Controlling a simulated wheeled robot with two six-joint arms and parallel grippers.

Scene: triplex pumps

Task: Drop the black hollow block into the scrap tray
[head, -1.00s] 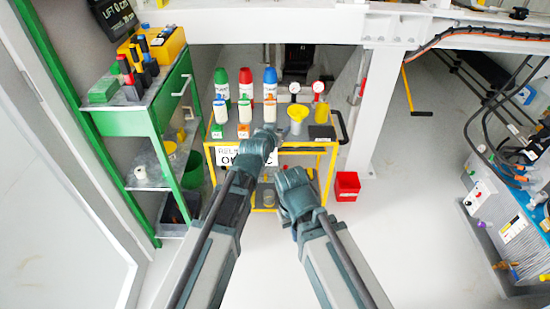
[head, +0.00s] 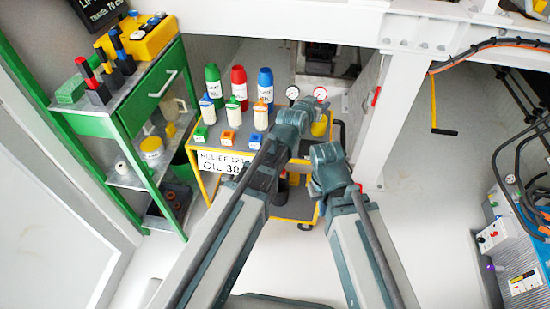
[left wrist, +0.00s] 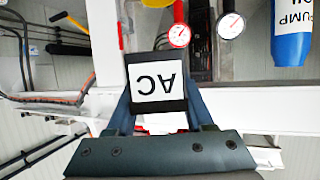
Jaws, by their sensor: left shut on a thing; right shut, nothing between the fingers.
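A black block (left wrist: 157,66) with a white label, its letters "AC" upside down, sits between the fingers of my left gripper (left wrist: 158,112) in the left wrist view. Its hollow does not show clearly. In the head view my left gripper (head: 300,118) is over the right part of the yellow cart's top and hides the block. My right gripper (head: 326,155) is shut and empty, lower and slightly to the right. A dark tray (head: 152,222) with brown rings is on the green rack's bottom shelf; I cannot tell whether it is the scrap tray.
The yellow cart (head: 285,212) carries several bottles and small coloured blocks. Two gauges (left wrist: 179,35) show close to the block in the left wrist view. The green rack (head: 150,100) is at left, a white post (head: 390,120) at right. Open floor (head: 440,210) lies right of the cart.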

